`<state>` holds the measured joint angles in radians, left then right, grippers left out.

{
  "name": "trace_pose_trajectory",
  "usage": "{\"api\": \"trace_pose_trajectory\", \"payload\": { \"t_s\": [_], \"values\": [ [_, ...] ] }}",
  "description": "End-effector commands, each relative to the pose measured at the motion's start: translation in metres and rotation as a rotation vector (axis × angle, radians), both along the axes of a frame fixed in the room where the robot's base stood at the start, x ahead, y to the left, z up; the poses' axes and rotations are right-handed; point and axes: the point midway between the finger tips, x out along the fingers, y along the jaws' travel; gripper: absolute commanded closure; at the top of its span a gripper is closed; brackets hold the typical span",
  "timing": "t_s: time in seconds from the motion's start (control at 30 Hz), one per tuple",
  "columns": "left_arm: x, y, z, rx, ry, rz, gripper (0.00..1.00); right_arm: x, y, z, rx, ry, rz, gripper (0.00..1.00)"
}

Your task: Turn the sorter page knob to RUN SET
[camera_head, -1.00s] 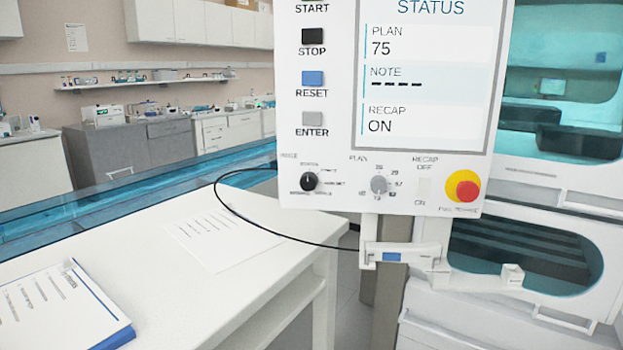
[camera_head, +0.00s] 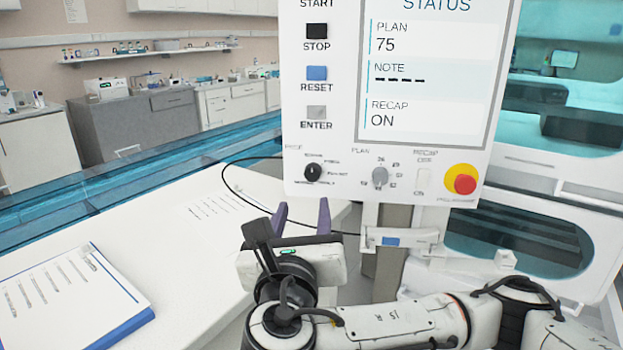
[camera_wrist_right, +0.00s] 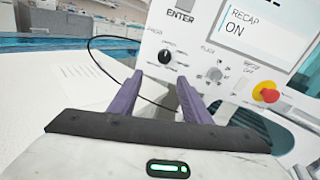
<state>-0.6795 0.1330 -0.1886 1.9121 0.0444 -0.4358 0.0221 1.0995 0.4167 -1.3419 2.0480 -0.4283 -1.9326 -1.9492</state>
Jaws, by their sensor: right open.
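The black page knob (camera_head: 313,172) sits at the lower left of the white control panel (camera_head: 440,210), with small labels around it. Its pointer direction is too small to read for sure. It also shows in the right wrist view (camera_wrist_right: 166,57). My right gripper (camera_head: 302,210) is open and empty, just below the page knob and apart from it. In the right wrist view its two purple fingers (camera_wrist_right: 157,92) point up toward the panel, with the knob beyond and between them. The screen (camera_head: 425,75) reads PLAN 75, NOTE dashes and RECAP ON. My left gripper is out of view.
The grey plan knob (camera_head: 380,177), recap switch (camera_head: 423,179) and red stop button on yellow (camera_head: 464,183) lie right of the page knob. A black cable (camera_head: 228,185) loops left of the panel. A white table (camera_head: 150,210) holds a blue-edged notepad (camera_head: 70,300) and a paper sheet.

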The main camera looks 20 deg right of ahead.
Motion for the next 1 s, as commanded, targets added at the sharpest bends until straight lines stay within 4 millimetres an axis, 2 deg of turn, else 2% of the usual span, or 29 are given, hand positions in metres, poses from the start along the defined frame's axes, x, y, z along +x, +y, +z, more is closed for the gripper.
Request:
{"api": "trace_pose_trajectory", "payload": {
  "t_s": [0.03,0.17,0.63,0.8,1.0],
  "values": [
    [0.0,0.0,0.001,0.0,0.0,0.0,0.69,0.0,-0.003,0.008,-0.028,-0.009,-0.011,0.56],
    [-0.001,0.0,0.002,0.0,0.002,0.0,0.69,0.008,-0.009,0.012,-0.05,-0.012,-0.023,0.56],
    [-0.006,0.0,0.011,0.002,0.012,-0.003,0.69,0.08,-0.041,0.012,-0.045,-0.011,-0.021,0.56],
    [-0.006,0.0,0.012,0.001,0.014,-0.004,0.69,0.092,-0.046,0.011,-0.044,-0.011,-0.02,0.56],
    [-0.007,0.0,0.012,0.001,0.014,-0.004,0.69,0.093,-0.046,0.01,-0.043,-0.011,-0.018,0.56]
  ]
}}
